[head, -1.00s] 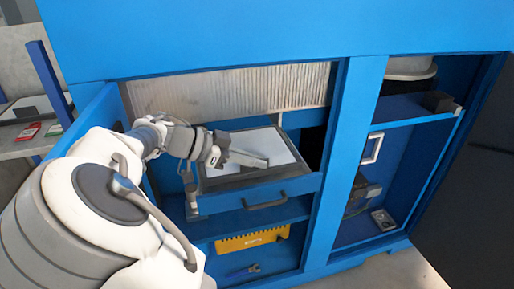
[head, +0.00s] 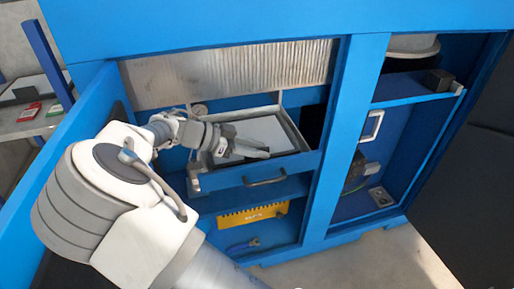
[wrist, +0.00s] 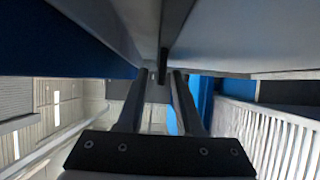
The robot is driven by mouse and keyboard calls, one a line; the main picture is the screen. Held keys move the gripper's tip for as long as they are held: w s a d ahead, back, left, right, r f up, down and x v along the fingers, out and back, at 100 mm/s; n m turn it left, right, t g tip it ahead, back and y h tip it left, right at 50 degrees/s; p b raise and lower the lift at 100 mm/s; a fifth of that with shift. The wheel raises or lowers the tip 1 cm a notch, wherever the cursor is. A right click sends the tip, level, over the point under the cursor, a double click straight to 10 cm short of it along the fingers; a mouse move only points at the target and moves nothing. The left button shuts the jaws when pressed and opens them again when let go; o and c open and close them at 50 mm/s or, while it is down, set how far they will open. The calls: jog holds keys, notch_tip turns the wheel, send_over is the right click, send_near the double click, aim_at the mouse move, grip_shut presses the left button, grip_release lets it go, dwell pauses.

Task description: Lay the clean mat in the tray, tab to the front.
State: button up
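The tray (head: 302,137) is a shallow, pale-rimmed drawer with a dark handle (head: 265,181), pulled out of the blue cabinet. A white sheet, which looks like the mat (head: 270,129), lies inside it; I cannot tell whether it is flat. Its tab cannot be made out. My gripper (head: 258,152) is over the front part of the tray, low near the sheet. In the wrist view my gripper (wrist: 161,75) has its two fingers apart with a visible gap. A small dark piece shows near the fingertips, below large pale surfaces; I cannot tell what it is.
A yellow toothed thing (head: 253,216) and a tool (head: 243,246) lie below the drawer. A blue door (head: 95,100) stands open at the left, close to my arm. A cabinet post (head: 345,140) stands right of the tray. A side shelf (head: 30,125) holds red and green items.

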jog(key=b+v, duration=0.1)
jog(key=v, duration=0.6)
jog(key=shift+s+a+r, duration=0.1)
jog(key=shift+a+r, duration=0.05)
jog(key=shift+a, duration=0.05)
dwell(0.5)
